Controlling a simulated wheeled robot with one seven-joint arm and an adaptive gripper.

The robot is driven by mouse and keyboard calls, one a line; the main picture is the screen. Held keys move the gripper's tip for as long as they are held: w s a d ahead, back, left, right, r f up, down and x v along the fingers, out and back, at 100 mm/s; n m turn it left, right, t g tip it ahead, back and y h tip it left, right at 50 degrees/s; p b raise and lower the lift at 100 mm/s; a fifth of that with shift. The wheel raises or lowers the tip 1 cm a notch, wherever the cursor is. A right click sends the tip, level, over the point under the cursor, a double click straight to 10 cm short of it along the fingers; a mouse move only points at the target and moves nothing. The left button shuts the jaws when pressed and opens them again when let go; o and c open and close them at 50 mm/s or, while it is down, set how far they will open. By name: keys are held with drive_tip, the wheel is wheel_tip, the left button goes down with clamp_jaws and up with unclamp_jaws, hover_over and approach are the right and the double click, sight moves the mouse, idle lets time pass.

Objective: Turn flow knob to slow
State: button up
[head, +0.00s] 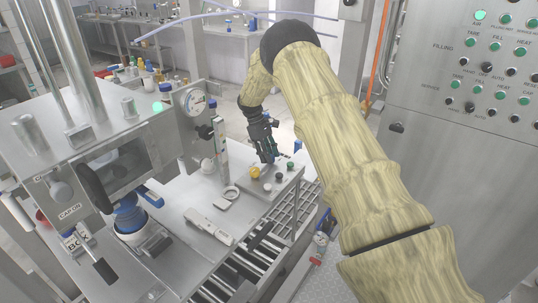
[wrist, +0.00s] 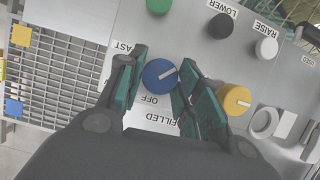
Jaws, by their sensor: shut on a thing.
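A blue knob (wrist: 159,76) with a white pointer line sits on a grey control panel (wrist: 185,28). Its pointer aims to the upper right in the wrist view. The label partly reading FAST (wrist: 123,47) is left of it, and OFF (wrist: 157,99) is just below it; both are upside down. No SLOW label shows; my right finger covers the panel on that side. My gripper (wrist: 161,70) is shut on the blue knob, one teal-padded finger on each side. In the head view my gripper (head: 267,152) points down at the panel, hiding most of the knob.
A yellow knob (wrist: 235,100) stands close outside my right finger. Green (wrist: 158,5), black (wrist: 221,25) and white (wrist: 265,48) buttons are further up the panel.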

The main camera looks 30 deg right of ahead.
drive_tip(key=shift+w+d+r+m, duration=0.15)
drive_tip(key=shift+r+m, duration=0.1)
drive_tip(key=shift+m, duration=0.05)
drive_tip(key=o, duration=0.8)
drive_tip(key=shift+o, duration=1.1)
drive_tip(key=shift+f, duration=0.15)
drive_tip(key=v, duration=1.2)
drive_tip(key=shift+d, duration=0.15)
